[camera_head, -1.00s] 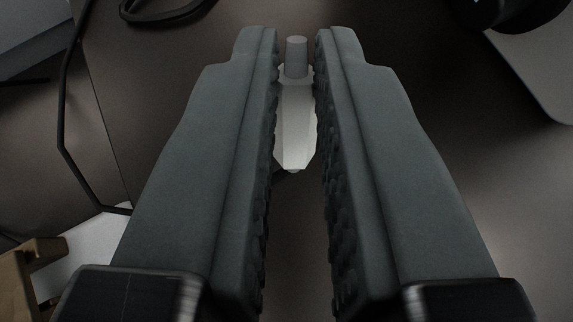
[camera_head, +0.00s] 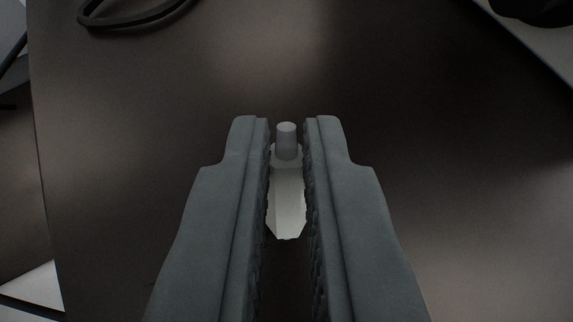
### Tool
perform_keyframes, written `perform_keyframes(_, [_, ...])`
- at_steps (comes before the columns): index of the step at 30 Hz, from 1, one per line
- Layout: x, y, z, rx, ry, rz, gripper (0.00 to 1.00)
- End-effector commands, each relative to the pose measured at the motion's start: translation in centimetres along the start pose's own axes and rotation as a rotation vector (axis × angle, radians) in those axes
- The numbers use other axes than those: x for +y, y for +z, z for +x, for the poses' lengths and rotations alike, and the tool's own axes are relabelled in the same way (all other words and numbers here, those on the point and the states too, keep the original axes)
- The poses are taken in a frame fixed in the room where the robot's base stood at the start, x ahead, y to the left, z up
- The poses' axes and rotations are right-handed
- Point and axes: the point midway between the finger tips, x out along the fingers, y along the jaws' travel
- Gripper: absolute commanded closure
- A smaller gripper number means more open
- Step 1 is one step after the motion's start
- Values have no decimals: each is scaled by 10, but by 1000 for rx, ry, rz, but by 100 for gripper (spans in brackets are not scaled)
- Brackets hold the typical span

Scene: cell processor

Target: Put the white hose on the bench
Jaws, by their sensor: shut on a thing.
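A white piece with a grey cylindrical tip (camera_head: 287,205), which I take to be the white hose, sits between the two grey fingers of my gripper (camera_head: 287,150). My gripper is shut on it near the fingertips. The grey tip points away from the camera and the white body faces me. Behind and below my gripper is a dark brown flat surface (camera_head: 400,170), which looks like the bench top. I cannot tell how far the piece is above it or whether it touches it.
A black cable loop (camera_head: 135,14) lies at the upper left of the dark surface. A black object (camera_head: 540,8) on a grey piece is at the upper right corner. The surface's left edge runs down the left side. The middle is clear.

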Motion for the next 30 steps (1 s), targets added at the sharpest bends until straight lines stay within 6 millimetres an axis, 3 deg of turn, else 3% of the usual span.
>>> perform_keyframes(2, [0,0,0,0,0,0,100])
perform_keyframes(3, [0,0,0,0,0,0,86])
perform_keyframes(6, [0,0,0,0,0,0,67])
perform_keyframes(7, [0,0,0,0,0,0,65])
perform_keyframes(20, [0,0,-9,1,-1,-1,65])
perform_keyframes(30, [0,-1,-61,3,1,0,65])
